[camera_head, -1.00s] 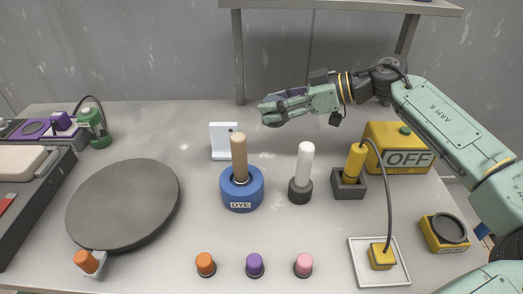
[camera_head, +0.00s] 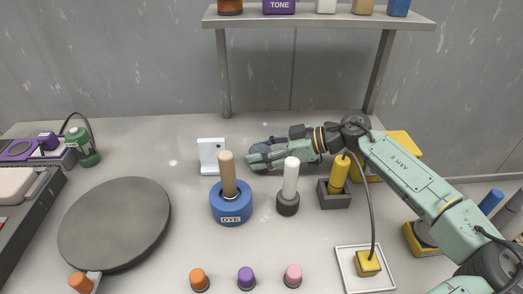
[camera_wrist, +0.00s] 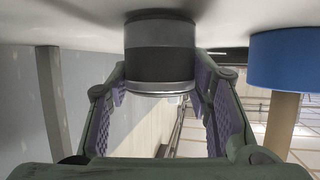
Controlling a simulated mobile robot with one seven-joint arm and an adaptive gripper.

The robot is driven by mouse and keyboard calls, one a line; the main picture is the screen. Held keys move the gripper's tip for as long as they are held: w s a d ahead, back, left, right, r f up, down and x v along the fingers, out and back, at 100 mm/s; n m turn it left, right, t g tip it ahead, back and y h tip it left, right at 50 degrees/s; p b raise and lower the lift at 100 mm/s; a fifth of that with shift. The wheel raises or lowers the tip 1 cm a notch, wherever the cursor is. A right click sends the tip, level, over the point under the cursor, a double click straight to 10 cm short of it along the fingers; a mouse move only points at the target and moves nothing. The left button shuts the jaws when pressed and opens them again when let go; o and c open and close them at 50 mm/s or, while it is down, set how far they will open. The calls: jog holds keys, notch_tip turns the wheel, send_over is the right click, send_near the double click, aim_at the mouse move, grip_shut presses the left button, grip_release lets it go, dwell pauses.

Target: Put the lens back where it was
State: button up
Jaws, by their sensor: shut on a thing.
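A dark cylinder with a grey band and a shiny rim, which I take to be the lens (camera_wrist: 160,52), sits between the fingers of my gripper (camera_wrist: 160,90) in the wrist view. My gripper is shut on it. That view is upside down, with the pale table surface at the top. The cylinder's base is close to the table; I cannot tell whether it touches. In the head view my gripper (camera_head: 256,158) is low over the back of the table, pointing left, behind the white-handled tool (camera_head: 290,180).
A blue dye pot (camera_head: 231,209) with a tan handle stands in front of my gripper. A white upright plate (camera_head: 211,156) is just left of it. A yellow-handled tool (camera_head: 339,175) in a dark holder is at right. The shelf (camera_head: 320,17) is above, behind the table.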

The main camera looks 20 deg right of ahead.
aim_at(267, 151)
jog(key=shift+f, duration=0.1)
jog(key=o, duration=1.3)
jog(key=b+v, duration=0.2)
jog(key=v, duration=0.5)
jog(key=shift+w, duration=0.1)
jog(key=shift+d+r, duration=0.2)
jog(key=shift+r, duration=0.1)
